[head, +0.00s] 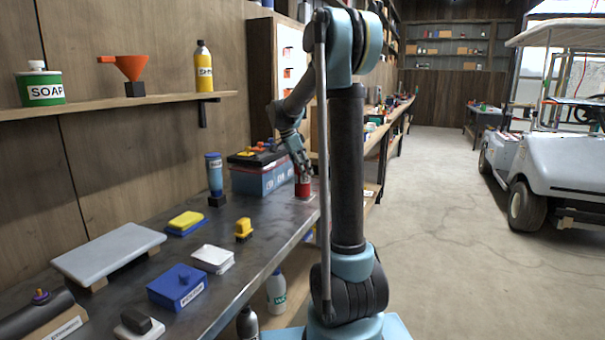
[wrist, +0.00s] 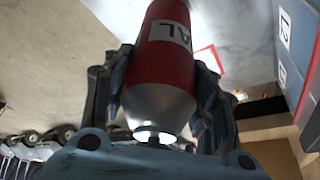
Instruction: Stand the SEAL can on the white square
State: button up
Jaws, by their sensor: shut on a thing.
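The SEAL can (head: 303,188) is a red can with a white label, of which "AL" is readable in the wrist view (wrist: 170,52). My gripper (head: 300,172) is shut around it, with one finger on each side in the wrist view (wrist: 160,85). The can looks roughly upright at the far end of the bench. Its lower end is outside the wrist view, and I cannot tell whether it touches the bench. A pale patch with a red edge, apparently the white square (wrist: 211,60), shows beside the can in the wrist view, partly hidden by can and finger.
A blue box with a black top (head: 262,180) stands just left of the can. A blue bottle (head: 214,175), a yellow block (head: 243,229) and a blue tin (head: 177,287) stand nearer on the bench (head: 250,262). A wall shelf (head: 150,101) runs above.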

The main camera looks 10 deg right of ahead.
jog(key=shift+f, duration=0.45)
jog(key=o, duration=1.3)
